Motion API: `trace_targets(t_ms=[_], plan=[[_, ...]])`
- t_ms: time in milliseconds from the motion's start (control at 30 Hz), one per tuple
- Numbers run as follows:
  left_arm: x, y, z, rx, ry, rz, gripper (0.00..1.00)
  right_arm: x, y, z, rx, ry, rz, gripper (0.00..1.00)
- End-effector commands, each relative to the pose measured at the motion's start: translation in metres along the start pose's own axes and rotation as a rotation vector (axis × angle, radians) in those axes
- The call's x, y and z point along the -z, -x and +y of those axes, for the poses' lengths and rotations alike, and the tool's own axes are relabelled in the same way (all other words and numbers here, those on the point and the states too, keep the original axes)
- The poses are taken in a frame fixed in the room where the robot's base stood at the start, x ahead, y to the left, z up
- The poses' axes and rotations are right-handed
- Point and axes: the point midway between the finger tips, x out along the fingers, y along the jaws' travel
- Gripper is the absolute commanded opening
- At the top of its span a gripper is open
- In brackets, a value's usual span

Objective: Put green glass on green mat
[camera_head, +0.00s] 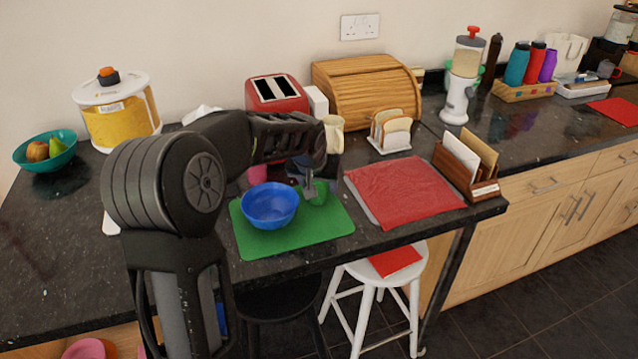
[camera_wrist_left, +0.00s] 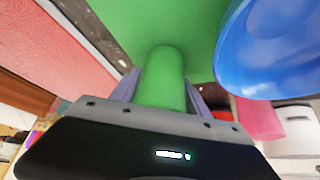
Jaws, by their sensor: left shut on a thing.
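The green glass (camera_head: 318,193) is upright on or just above the right part of the green mat (camera_head: 290,238), to the right of the blue bowl (camera_head: 270,205). I cannot tell whether its base touches the mat. My left gripper (camera_head: 309,188) is shut on the glass from above. In the left wrist view the green glass (camera_wrist_left: 163,78) stands between the two fingers, with the green mat (camera_wrist_left: 150,25) beyond it and the blue bowl (camera_wrist_left: 270,55) at the right. The right gripper is not in view.
A pink cup (camera_head: 257,174) stands behind the bowl. A red mat (camera_head: 403,190) lies to the right of the green mat. A red toaster (camera_head: 277,94), a bread box (camera_head: 366,90) and a toast rack (camera_head: 390,131) stand behind. The counter's front edge is close to the mat.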

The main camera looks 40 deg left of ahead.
Motion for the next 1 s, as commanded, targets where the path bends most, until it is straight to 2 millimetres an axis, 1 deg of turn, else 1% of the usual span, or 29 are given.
trace_targets(t_ms=[133,267,300,500,533,833,900,1000], plan=[[0.000,0.000,0.000,0.000,0.000,0.001,0.09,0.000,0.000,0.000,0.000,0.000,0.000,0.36],[-0.002,-0.004,0.000,0.000,0.000,0.001,0.09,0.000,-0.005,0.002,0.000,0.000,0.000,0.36],[-0.001,-0.002,0.000,0.000,0.000,0.000,0.57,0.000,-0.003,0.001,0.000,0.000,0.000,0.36],[-0.001,-0.002,0.000,0.000,0.000,0.000,0.73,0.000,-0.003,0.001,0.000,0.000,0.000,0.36],[-0.001,-0.002,0.000,0.000,0.000,0.000,0.75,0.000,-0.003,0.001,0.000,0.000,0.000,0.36],[0.000,0.000,0.000,0.000,0.000,0.000,0.75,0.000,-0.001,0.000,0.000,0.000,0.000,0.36],[0.002,0.003,0.000,0.000,0.000,0.000,0.75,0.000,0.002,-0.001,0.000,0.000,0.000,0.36],[0.001,0.012,0.000,-0.001,0.001,0.002,0.75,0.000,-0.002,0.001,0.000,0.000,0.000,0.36]])
